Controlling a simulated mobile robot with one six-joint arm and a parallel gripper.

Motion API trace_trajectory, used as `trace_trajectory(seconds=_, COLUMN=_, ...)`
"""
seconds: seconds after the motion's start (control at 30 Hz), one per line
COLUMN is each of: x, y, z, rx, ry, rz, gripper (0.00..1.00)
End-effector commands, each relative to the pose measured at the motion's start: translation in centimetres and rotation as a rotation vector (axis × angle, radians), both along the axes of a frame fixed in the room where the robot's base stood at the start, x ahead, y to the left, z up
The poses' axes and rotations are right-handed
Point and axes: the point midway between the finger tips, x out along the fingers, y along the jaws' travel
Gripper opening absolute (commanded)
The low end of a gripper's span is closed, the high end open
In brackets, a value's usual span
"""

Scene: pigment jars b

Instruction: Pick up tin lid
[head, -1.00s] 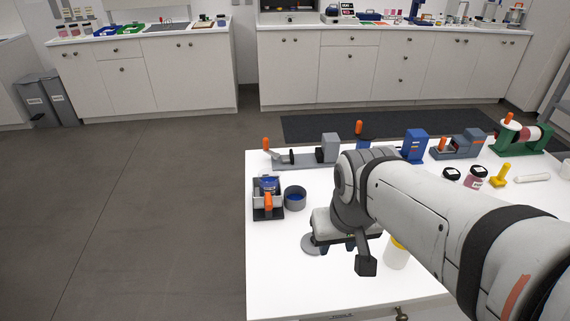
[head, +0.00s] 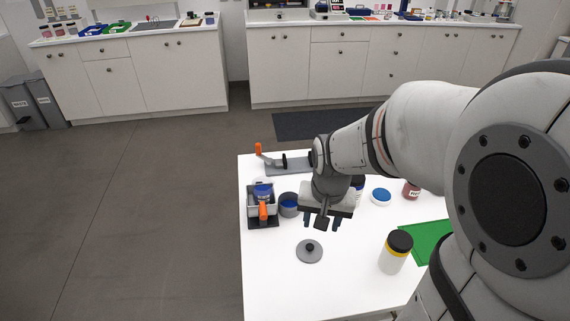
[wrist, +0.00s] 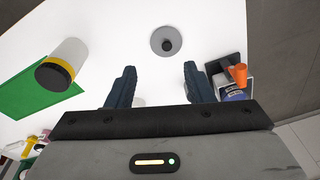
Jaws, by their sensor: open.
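The tin lid (head: 309,251) is a flat grey disc with a dark knob, lying on the white table. It also shows in the wrist view (wrist: 157,46), ahead of the fingertips at the top. My gripper (head: 322,222) is open and empty, above the table and behind the lid in the head view, not touching it. In the wrist view its two dark blue fingers (wrist: 160,70) are spread wide. A round grey tin (head: 284,211) with blue inside stands open beside my gripper on the left.
A dark tray (head: 251,214) with a blue jar and orange-handled item stands left of the tin. A white jar (head: 392,262) with black lid stands right, by a green mat (head: 432,236). The table around the lid is clear.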

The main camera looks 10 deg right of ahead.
Motion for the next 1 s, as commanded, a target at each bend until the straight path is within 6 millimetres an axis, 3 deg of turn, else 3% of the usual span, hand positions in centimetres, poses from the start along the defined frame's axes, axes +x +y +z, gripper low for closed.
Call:
trace_trajectory(seconds=0.2, x=4.7, y=0.2, z=-4.3, rx=0.022, ry=0.073, rz=-0.220, gripper=0.47)
trace_trajectory(seconds=0.4, x=7.0, y=0.4, z=-8.7, rx=0.029, ry=0.112, rz=-0.382, gripper=0.47)
trace_trajectory(seconds=1.0, x=7.5, y=0.3, z=-14.7, rx=0.030, ry=0.131, rz=-0.464, gripper=0.47)
